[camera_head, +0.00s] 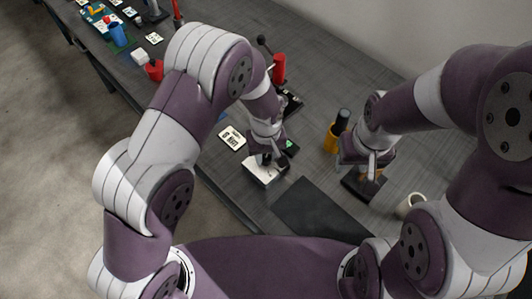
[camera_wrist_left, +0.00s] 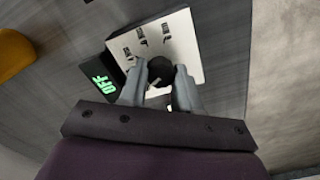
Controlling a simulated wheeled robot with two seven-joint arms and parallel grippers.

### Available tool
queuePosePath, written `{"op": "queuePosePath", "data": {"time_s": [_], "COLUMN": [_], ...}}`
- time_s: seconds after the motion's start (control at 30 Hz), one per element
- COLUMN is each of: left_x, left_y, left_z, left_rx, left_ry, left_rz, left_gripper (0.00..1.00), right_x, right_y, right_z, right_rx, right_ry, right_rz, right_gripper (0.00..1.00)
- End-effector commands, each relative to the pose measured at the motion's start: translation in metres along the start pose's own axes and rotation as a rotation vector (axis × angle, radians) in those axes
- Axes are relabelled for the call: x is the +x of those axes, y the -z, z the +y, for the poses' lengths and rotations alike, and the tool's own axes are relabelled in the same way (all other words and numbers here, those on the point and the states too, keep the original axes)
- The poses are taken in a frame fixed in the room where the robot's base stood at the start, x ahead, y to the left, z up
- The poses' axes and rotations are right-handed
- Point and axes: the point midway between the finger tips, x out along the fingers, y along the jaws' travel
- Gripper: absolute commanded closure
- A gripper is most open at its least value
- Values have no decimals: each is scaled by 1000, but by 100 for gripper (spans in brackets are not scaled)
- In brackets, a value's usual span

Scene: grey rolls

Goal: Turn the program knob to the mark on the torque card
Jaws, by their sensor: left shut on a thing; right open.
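The program knob (camera_wrist_left: 160,70) is black and round, on a white panel (camera_wrist_left: 185,38) with several printed marks. My left gripper (camera_wrist_left: 160,88) is shut on the knob, one finger on each side, and they hide part of it. In the head view, my left gripper (camera_head: 266,157) is over the white panel (camera_head: 262,174). A white card (camera_head: 232,138) with black print lies left of the panel; it may be the torque card, and its print is too small to read surely. My right gripper (camera_head: 366,172) is open, over a dark block on the right.
A black display (camera_wrist_left: 98,78) beside the panel reads OFF in green. A yellow holder (camera_head: 332,139) stands between the arms, a white mug (camera_head: 410,204) at the right. A dark mat (camera_head: 318,212) lies in front. Red and blue items are at the back left.

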Motion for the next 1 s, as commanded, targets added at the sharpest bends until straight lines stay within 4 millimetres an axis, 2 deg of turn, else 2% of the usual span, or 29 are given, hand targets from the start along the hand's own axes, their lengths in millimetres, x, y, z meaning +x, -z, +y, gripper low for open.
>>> {"op": "queuePosePath", "data": {"time_s": [1.0], "left_x": [-2], "left_y": [1], "left_z": [1], "left_rx": [961], "left_ry": [-1], "left_rz": [4], "left_gripper": [98], "right_x": [-15], "right_y": [2], "right_z": [0], "right_rx": [0], "right_ry": [0], "right_rz": [0], "right_gripper": [57]}}
